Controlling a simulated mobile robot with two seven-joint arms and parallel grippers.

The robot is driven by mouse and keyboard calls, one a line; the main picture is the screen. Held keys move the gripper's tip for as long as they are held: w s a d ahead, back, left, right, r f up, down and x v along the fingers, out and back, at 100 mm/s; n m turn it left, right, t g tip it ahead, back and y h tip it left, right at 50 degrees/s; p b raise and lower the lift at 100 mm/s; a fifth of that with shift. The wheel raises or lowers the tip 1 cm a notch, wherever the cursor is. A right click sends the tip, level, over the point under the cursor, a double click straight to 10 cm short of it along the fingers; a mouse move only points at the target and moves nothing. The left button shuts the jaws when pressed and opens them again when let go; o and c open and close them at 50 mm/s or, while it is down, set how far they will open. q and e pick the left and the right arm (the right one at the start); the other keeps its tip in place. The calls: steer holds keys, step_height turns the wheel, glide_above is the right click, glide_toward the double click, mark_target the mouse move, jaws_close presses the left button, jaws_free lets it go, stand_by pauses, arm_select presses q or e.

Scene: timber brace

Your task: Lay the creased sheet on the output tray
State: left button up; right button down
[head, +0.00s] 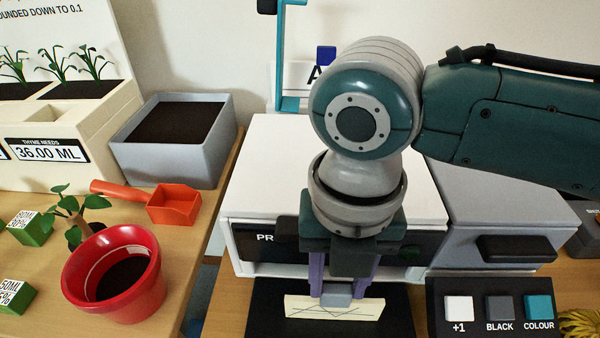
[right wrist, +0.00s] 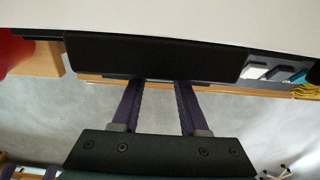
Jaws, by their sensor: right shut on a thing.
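The creased sheet (head: 335,309) is a cream piece with thin dark crossing lines, low in the middle of the head view. A small grey block sits at its upper edge. My right gripper (head: 336,291) points down with its purple fingers on either side of that block, shut on the sheet. The black output tray (head: 262,316) is below and around the sheet, in front of the printer; whether the sheet touches it I cannot tell. In the right wrist view the gripper (right wrist: 157,84) reaches toward a dark panel, and I cannot make out the sheet. My left gripper is not in view.
The white printer (head: 255,175) stands behind the tray. A button panel (head: 440,300) is right of it. At left are a red pot (head: 112,275), an orange scoop (head: 174,205), a grey planter box (head: 150,165) and green cubes (head: 30,228). A gap separates the two tables.

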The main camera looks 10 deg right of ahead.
mark_target(336, 288)
steer(key=c, duration=0.9)
jaws_free()
steer(key=shift+f, duration=0.15)
steer(key=o, duration=0.5)
steer(key=shift+c, duration=0.2)
step_height(336, 288, up, 12)
steer(key=r+p, duration=0.1)
steer(key=p, duration=0.2)
steer(key=s+a+f+m+t+y, duration=0.2)
steer(key=s+a+f+m+y, duration=0.3)
steer(key=m, duration=0.9)
steer(key=s+d+m+t+h, duration=0.1)
steer(key=s+d+m+h, duration=0.3)
steer(key=s+d+m, duration=0.4)
steer(key=d+m, duration=0.6)
steer(key=m, duration=0.2)
steer(key=shift+f+m+t+h, duration=0.3)
steer(key=shift+m+h, duration=0.1)
